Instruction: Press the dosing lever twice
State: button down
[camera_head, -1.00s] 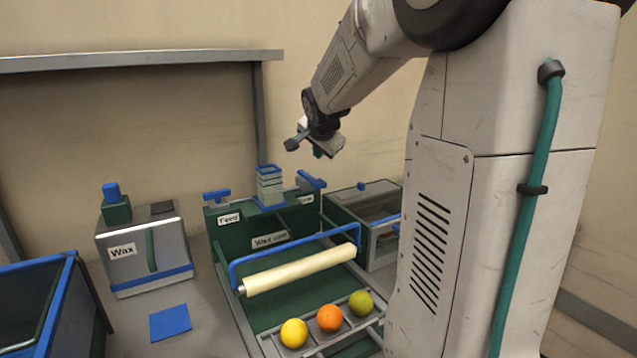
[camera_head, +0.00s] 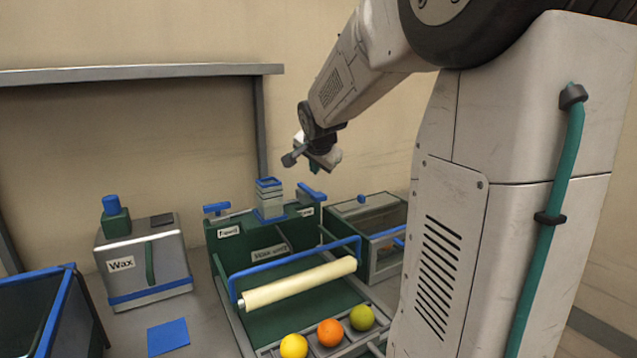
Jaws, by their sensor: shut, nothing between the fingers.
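A green wax unit (camera_head: 232,246) stands in the middle. It has a blue T-shaped lever (camera_head: 216,208) at its left, above a label that seems to read "Feed". A second blue lever (camera_head: 312,191) sits at its right, above a label too small to read. I cannot tell for certain which is the dosing lever. A clear stacked column (camera_head: 269,197) with blue edges stands between them. My gripper (camera_head: 325,163) is shut and empty, in the air above the right lever, apart from it. Its fingertips are small and partly hidden.
A roller (camera_head: 300,283) under a blue bar and a rack with yellow (camera_head: 293,346), orange (camera_head: 330,333) and green (camera_head: 363,317) fruit lie in front. A Wax box (camera_head: 170,265) stands left, a glazed box (camera_head: 352,210) right. A grey shelf (camera_head: 120,75) runs behind.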

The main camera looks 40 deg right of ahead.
jog(key=s+a+f+n+g+y, duration=0.2)
jog(key=s+a+n, duration=0.6)
jog(key=s+a, duration=0.6)
jog(key=s+a+f+n+g+y, duration=0.3)
jog(key=s+a+n, duration=0.5)
jog(key=s+a, duration=0.7)
jog(key=shift+s+a+f+g, duration=0.2)
jog(key=shift+f+g, duration=0.2)
jog(key=shift+f, duration=0.45)
